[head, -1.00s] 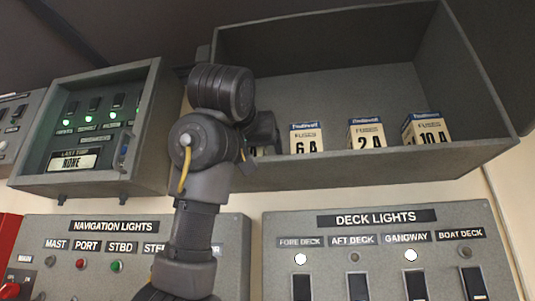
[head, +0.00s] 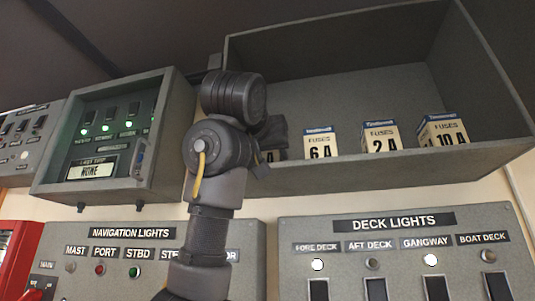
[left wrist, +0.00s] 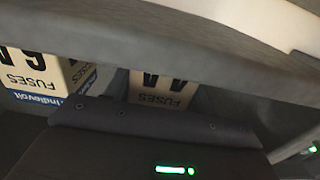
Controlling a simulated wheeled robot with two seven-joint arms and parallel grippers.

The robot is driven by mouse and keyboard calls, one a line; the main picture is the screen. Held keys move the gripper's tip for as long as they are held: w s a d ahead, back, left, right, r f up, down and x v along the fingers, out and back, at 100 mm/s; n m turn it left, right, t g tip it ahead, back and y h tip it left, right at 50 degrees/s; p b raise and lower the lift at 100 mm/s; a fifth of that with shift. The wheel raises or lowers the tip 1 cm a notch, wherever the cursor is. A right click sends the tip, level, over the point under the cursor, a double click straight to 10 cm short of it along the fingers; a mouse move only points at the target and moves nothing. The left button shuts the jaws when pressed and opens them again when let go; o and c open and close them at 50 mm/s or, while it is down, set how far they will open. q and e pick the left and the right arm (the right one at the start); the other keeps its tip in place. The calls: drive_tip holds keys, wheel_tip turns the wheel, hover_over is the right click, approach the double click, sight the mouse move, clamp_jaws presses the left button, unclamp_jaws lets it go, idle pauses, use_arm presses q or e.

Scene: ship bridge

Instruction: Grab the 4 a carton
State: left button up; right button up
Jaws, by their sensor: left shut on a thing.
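The 4 A carton (head: 271,156) stands at the left of the row in the open grey shelf box, almost wholly hidden behind my left arm in the head view. In the left wrist view the cream carton (left wrist: 163,88) appears upside down, with "FUSES" and part of its large lettering showing. My left gripper (head: 270,134) reaches into the box and is shut on the 4 A carton; its fingertips are mostly hidden. My right gripper is not in view.
The 6 A carton (head: 320,144), 2 A carton (head: 380,137) and 10 A carton (head: 442,131) stand to the right in the shelf box (head: 400,168). The box has a front lip and side walls. A lamp panel (head: 150,180) hangs left; switch panels lie below.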

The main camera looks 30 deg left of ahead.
use_arm(q)
drive_tip(key=shift+a+r, duration=0.3)
drive_tip(key=shift+w+a+r, duration=0.1)
drive_tip(key=shift+a+r, duration=0.1)
drive_tip(key=shift+r, duration=0.9)
drive_tip(key=s+d+r+p, duration=0.1)
drive_tip(key=s+d+r, duration=0.7)
drive_tip(key=s+r, duration=0.2)
drive_tip(key=shift+v, duration=1)
